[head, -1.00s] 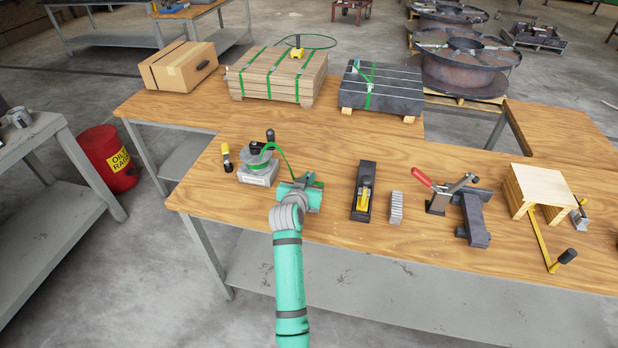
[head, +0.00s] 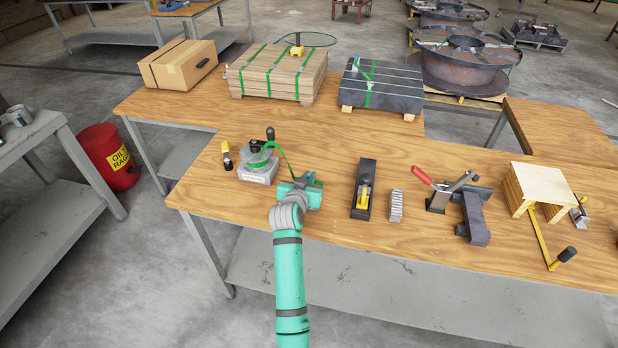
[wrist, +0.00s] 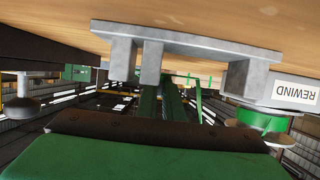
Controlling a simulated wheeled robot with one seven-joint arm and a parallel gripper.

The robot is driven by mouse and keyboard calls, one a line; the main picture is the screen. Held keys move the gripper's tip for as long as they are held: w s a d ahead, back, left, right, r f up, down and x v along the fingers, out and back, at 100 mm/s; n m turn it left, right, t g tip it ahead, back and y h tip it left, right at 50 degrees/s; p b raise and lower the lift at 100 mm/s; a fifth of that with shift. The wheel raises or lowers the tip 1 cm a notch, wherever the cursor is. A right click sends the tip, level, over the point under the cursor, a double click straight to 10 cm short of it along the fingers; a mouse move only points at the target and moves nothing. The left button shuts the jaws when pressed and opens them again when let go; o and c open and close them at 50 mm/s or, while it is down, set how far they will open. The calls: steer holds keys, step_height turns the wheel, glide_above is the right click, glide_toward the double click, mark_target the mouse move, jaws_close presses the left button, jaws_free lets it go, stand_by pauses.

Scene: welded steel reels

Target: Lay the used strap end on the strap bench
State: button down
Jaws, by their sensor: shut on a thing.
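The wooden strap bench (head: 330,150) stands in front of me. My gripper (head: 307,179) is over its front left part, low near the top, and shut on the used strap end. The green strap (head: 283,161) arcs from the winder (head: 259,168) on the left to my gripper. The held tip is hidden by the gripper. In the wrist view the bench top (wrist: 230,15) fills the upper edge, and the winder base marked REWIND (wrist: 290,92) is at the right with a green coil (wrist: 262,122). I cannot tell whether the strap end touches the bench.
A yellow-and-black tool (head: 227,156) lies left of the winder. Right of my gripper are a black tool with a yellow part (head: 363,190), a grey block (head: 396,206) and a red-handled clamp (head: 438,195). Strapped stacks (head: 278,75) stand behind. Bare wood lies between.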

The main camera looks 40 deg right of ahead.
steer(key=shift+f, duration=0.25)
stand_by(0.4)
steer(key=c, duration=1.8)
jaws_free()
steer(key=shift+r, duration=0.15)
steer(key=shift+r, duration=2.85)
